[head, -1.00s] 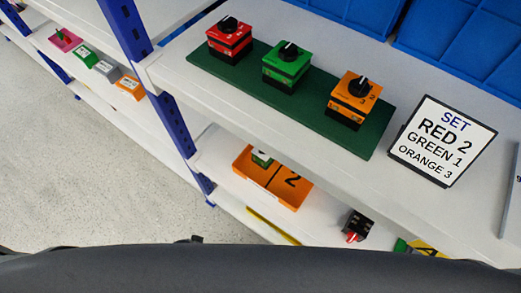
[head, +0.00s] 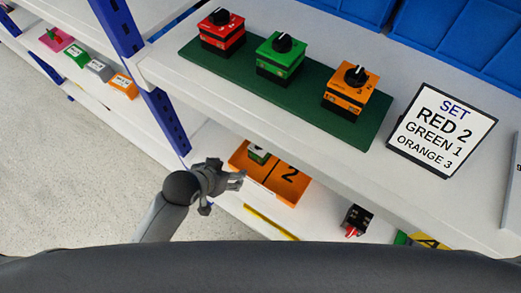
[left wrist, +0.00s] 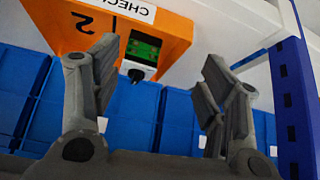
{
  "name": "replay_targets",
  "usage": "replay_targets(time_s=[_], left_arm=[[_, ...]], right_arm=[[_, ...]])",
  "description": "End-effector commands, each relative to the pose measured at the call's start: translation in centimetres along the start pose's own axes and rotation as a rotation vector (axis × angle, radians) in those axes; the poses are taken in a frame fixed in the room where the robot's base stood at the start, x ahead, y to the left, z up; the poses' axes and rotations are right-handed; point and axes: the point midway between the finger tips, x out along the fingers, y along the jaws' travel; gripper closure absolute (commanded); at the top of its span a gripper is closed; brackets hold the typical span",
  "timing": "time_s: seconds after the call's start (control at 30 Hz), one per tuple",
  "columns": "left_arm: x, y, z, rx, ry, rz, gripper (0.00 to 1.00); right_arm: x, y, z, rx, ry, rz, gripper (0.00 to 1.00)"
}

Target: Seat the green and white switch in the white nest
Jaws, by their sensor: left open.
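The green and white switch (head: 258,155) sits in the left compartment of an orange tray (head: 289,199) on the lower shelf, partly hidden by the upper shelf. In the left wrist view, the switch (left wrist: 143,50) shows a green body, a white part and a black knob. My left gripper (head: 233,182) is open and empty, just in front of the tray's left end and apart from the switch. Its spread fingers (left wrist: 160,58) frame the switch in the wrist view. A grey-white labelled block (head: 99,71) on the left shelf may be the white nest; I cannot tell. My right gripper is not in view.
Red (head: 221,33), green (head: 280,54) and orange (head: 351,90) switches stand on a green board on the upper shelf, beside a sign (head: 442,129). A blue post (head: 167,125) stands left of my gripper. A black and red switch (head: 356,220) lies right of the tray.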

Motion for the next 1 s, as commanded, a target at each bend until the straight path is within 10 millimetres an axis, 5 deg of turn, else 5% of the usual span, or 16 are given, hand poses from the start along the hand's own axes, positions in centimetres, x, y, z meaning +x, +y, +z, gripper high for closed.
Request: replay_targets(time_s=[0.1,0.3,1.0], left_arm=[[2.3,0.9,-2.8,0.069,0.071,0.038,0.32],[5.6,1.4,-5.2,0.145,0.149,0.081,0.32],[12.3,2.0,-6.7,0.163,0.173,0.094,0.32]], right_arm=[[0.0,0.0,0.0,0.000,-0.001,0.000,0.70],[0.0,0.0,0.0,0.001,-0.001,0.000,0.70],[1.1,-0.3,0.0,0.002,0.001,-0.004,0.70]])
